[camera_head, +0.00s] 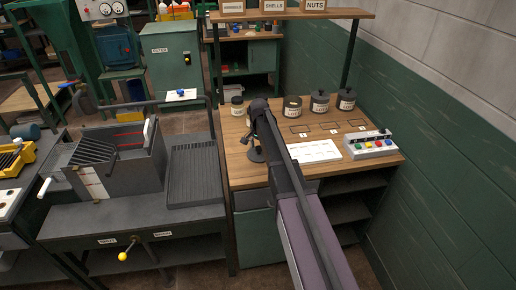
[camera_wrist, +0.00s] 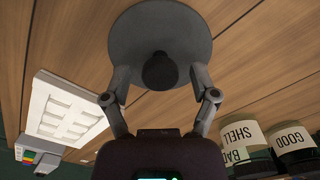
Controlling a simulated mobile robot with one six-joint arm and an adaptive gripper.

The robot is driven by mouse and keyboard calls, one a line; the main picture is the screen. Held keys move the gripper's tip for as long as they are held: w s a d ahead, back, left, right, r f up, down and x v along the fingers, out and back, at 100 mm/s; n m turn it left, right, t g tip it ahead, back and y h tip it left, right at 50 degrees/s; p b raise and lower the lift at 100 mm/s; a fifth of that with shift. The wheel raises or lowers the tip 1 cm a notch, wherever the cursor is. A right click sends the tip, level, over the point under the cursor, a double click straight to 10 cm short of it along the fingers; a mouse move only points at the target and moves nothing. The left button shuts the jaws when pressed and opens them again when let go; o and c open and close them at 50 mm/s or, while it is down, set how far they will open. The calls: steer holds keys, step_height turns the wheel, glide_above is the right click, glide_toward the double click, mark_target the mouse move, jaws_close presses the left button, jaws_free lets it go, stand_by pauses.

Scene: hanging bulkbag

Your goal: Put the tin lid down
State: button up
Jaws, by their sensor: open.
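The tin lid (camera_wrist: 135,40) is a round grey disc with a dark knob (camera_wrist: 160,70) in its middle. In the head view the lid (camera_head: 256,156) appears to lie flat on the wooden bench, at its left part. My gripper (camera_wrist: 160,75) is above the lid with its fingers apart on either side of the knob. A gap shows between each finger and the knob. In the head view my gripper (camera_head: 249,144) and arm partly hide the lid.
Several labelled tins, one of them dark-lidded (camera_head: 346,99), stand along the back of the bench (camera_head: 240,172). A white card (camera_head: 314,151) and a button box (camera_head: 370,146) lie to the right. A shelf (camera_head: 290,14) runs above.

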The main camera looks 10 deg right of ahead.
mark_target(259, 148)
step_height(259, 148, up, 12)
steer(key=p, duration=1.1)
steer(key=shift+s+f, duration=0.1)
steer(key=shift+s, duration=0.05)
stand_by(0.6)
steer(key=s+n, duration=0.9)
steer(key=s, duration=1.9)
steer(key=shift+s+a, duration=0.15)
steer(key=shift+s, duration=0.25)
steer(key=c, duration=0.3)
steer(key=shift+c, duration=0.2)
